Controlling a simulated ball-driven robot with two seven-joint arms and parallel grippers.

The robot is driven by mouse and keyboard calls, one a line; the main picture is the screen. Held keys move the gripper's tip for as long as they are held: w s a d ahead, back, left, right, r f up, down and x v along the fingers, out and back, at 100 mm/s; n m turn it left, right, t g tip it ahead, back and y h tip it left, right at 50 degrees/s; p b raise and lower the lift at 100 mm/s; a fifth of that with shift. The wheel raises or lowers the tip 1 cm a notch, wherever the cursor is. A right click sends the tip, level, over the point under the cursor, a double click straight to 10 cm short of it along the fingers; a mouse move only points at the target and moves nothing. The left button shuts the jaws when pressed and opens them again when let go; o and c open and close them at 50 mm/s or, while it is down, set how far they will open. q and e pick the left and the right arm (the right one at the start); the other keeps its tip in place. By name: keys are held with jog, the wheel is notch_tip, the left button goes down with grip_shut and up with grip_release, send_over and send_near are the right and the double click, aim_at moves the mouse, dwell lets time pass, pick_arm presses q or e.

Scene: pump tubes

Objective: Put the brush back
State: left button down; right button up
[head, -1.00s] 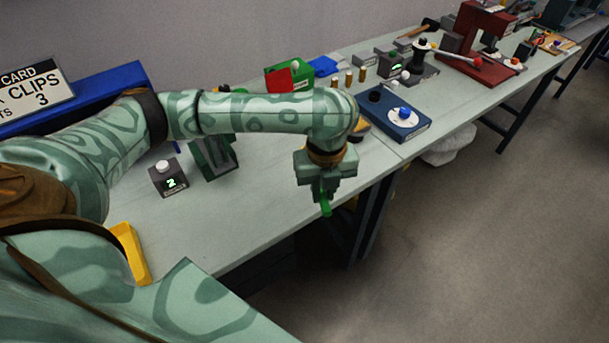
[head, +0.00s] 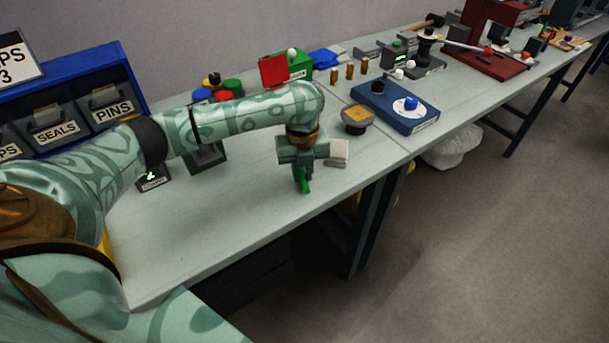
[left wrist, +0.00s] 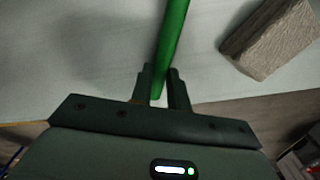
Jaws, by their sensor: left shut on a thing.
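My left gripper (head: 303,172) is over the bench near its front edge, pointing down. It is shut on a thin green handle (head: 306,186), which I take for the brush. In the left wrist view the green brush handle (left wrist: 172,45) runs up between the two fingers (left wrist: 160,88) and out of the top of the picture. No bristles show, so its other end is hidden. I cannot tell whether the handle touches the bench. My right gripper is not in view.
A grey-beige block (head: 338,153) lies just right of the gripper. A round yellow-topped pot (head: 356,118) and a blue box (head: 396,107) stand beyond. A blue rack (head: 133,77) with labelled bins is at the left. The bench front (head: 240,235) is clear.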

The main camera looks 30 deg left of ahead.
pick_arm(q)
jog(key=shift+f, duration=0.1)
jog(key=c, duration=1.3)
grip_release()
jog(key=shift+f, duration=0.1)
jog(key=shift+c, duration=0.2)
notch_tip(320, 180, up, 12)
jog(key=p, duration=0.6)
